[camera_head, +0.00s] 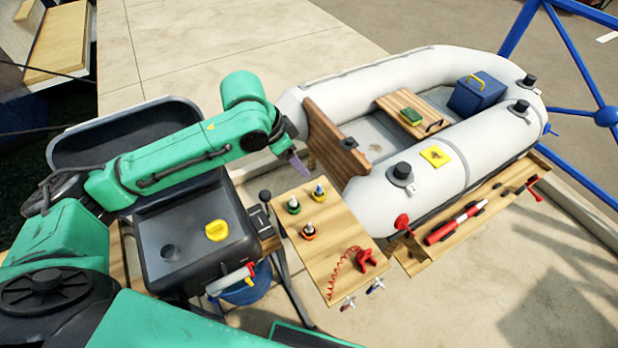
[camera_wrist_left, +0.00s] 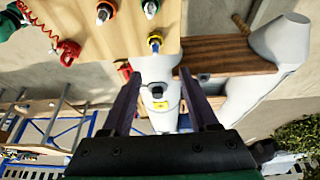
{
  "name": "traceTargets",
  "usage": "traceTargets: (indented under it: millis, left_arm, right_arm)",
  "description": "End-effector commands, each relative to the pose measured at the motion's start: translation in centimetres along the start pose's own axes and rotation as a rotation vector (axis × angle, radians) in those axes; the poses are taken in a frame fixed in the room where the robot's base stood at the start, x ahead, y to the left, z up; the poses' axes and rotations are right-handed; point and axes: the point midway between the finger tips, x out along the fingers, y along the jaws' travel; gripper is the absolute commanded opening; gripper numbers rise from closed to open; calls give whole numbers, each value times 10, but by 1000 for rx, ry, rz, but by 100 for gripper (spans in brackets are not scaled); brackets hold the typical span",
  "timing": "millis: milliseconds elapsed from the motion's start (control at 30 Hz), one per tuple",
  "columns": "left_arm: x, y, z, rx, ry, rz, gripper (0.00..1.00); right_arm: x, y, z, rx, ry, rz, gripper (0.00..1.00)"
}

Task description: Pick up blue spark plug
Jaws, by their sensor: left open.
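Several small spark plugs stand upright on a wooden board. One with a blue band and yellow base (camera_head: 319,189) is at the board's far end in the head view; it also shows near the board edge in the left wrist view (camera_wrist_left: 155,43). A green-based plug (camera_head: 294,206) and an orange-based plug (camera_head: 309,232) stand nearby; both also show in the wrist view. My left gripper (camera_head: 299,164) is open and empty, beyond the board's far edge and apart from the plugs. Its two purple-grey fingers (camera_wrist_left: 160,76) frame no plug. My right gripper is not in view.
A wooden board (camera_head: 338,232) carries a red clip with coiled cord (camera_head: 366,259). Two small items hang at its front edge. A grey inflatable boat (camera_head: 375,207) with a wooden transom (camera_head: 325,135) lies right of the gripper. A dark bin (camera_head: 180,265) stands left.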

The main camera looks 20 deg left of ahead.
Motion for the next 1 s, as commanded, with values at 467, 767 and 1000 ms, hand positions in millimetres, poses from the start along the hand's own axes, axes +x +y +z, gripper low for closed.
traceTargets:
  millis: [467,767,1000]
  left_arm:
    - [93,1,-1,1,-2,2,60]
    - [141,-1,-7,3,-2,1,60]
    - [144,-1,-6,3,0,0,52]
  right_arm:
    - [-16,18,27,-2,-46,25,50]
    - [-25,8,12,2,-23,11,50]
    - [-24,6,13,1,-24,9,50]
